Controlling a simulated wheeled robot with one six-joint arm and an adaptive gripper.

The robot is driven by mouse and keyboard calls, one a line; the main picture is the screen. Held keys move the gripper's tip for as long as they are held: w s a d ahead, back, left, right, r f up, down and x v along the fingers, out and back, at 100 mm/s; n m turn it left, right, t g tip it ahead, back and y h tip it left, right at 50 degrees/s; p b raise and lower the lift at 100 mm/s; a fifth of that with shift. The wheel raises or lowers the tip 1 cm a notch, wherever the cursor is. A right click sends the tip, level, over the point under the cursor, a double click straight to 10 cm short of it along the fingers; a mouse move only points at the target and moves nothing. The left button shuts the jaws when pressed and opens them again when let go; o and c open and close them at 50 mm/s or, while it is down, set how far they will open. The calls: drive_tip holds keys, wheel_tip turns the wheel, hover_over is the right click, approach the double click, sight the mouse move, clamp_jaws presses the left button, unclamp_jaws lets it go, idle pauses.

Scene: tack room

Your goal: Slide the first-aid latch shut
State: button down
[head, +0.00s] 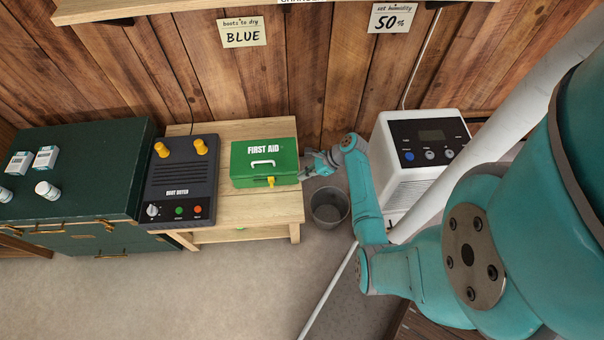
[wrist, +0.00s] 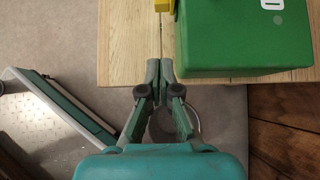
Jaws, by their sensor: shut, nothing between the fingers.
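The green first-aid box (head: 240,170) stands on the wooden table, its lid down and a white handle on top. Its yellow latch (head: 271,182) is on the front face, low and right of centre. The latch also shows at the top edge of the wrist view (wrist: 164,5), partly cut off, so I cannot tell its slide position. The box's right end (wrist: 240,45) fills the upper right of the wrist view. My gripper (wrist: 160,72) is shut and empty, over the table's right edge, close beside the box's front right corner. In the head view my gripper (head: 308,172) is right of the box.
The boot dryer (head: 180,182) stands left of the box on the table (head: 250,208). A grey bin (head: 329,206) is on the floor below my gripper. A white dehumidifier (head: 405,185) stands to the right. The tabletop in front of the box is clear.

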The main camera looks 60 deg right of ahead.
sight(271, 182)
drive_tip(key=x, duration=0.6)
drive_tip(key=shift+w+a+f, duration=0.2)
drive_tip(key=w+a, duration=0.2)
drive_tip(key=shift+w+f, duration=0.15)
drive_tip(key=shift+w, duration=0.15)
drive_tip(key=shift+w+a, duration=0.3)
drive_tip(key=shift+w, duration=0.1)
drive_tip(key=shift+w+a, duration=0.85)
drive_tip(key=shift+w, duration=0.25)
drive_tip(key=shift+w+a, duration=0.85)
drive_tip(key=shift+w, duration=0.25)
